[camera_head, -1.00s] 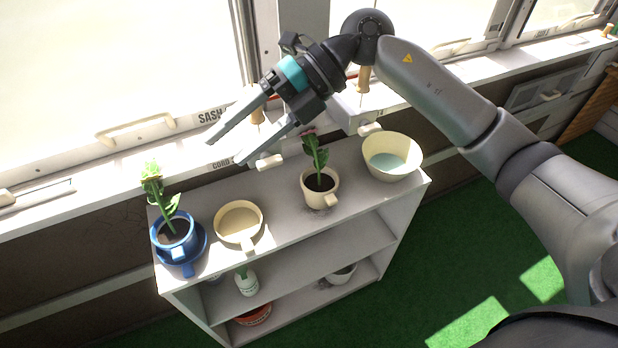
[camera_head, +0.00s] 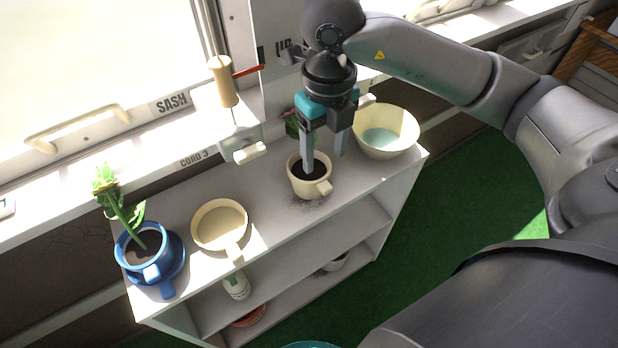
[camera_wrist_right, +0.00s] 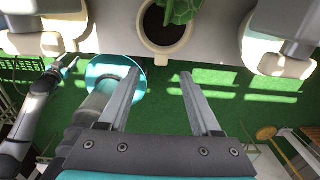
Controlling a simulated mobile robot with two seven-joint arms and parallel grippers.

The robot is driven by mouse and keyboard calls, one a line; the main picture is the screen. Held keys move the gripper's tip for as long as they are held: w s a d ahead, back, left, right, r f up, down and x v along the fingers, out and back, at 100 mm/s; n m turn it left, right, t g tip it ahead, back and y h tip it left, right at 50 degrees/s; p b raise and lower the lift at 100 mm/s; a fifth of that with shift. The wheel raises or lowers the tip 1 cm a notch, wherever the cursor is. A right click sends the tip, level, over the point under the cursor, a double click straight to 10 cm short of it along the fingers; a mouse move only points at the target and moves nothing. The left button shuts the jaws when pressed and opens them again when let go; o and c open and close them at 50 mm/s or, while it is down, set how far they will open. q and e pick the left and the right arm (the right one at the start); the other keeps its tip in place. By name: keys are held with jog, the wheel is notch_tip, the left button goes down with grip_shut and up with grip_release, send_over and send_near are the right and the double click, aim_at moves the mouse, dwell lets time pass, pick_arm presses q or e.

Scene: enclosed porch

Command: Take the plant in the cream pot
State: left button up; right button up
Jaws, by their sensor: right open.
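The cream pot (camera_head: 302,188) is a mug-like pot with a handle and dark soil, upright on the shelf top. Its green plant (camera_head: 291,124) is partly hidden behind my right gripper (camera_head: 323,163). That gripper points down, open, one finger in front of the pot's soil and the other to the right. In the wrist view, the cream pot (camera_wrist_right: 165,53) and plant (camera_wrist_right: 181,9) are at the top, beyond the open fingers (camera_wrist_right: 160,75). Nothing is gripped. A grey arm, apparently my left, shows at the wrist view's left; its jaws are unclear.
A cream bowl (camera_head: 399,143) stands close right of the pot. A cream pan (camera_head: 207,231) and a blue-potted plant (camera_head: 127,253) stand to the left. Shelf top is bare between pan and pot.

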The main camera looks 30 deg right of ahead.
aim_at(323, 183)
notch_tip(323, 183, down, 4)
jog(key=shift+r+b, duration=0.25)
jog(key=shift+b, duration=0.25)
jog(key=shift+f+b, duration=0.5)
jog(key=shift+f, duration=0.85)
notch_tip(323, 183, down, 2)
jog(key=shift+w+d+f+b, duration=0.1)
jog(key=shift+d+f+b, duration=0.05)
jog(key=shift+b, duration=0.4)
pick_arm(q)
jog(key=w+d+r, duration=0.3)
jog(key=w+r, duration=0.1)
jog(key=r, duration=0.2)
jog(key=shift+w+d, duration=0.3)
jog(key=shift+d, duration=0.1)
pick_arm(e)
jog(key=shift+f, duration=0.8)
jog(key=shift+c, duration=0.3)
grip_shut()
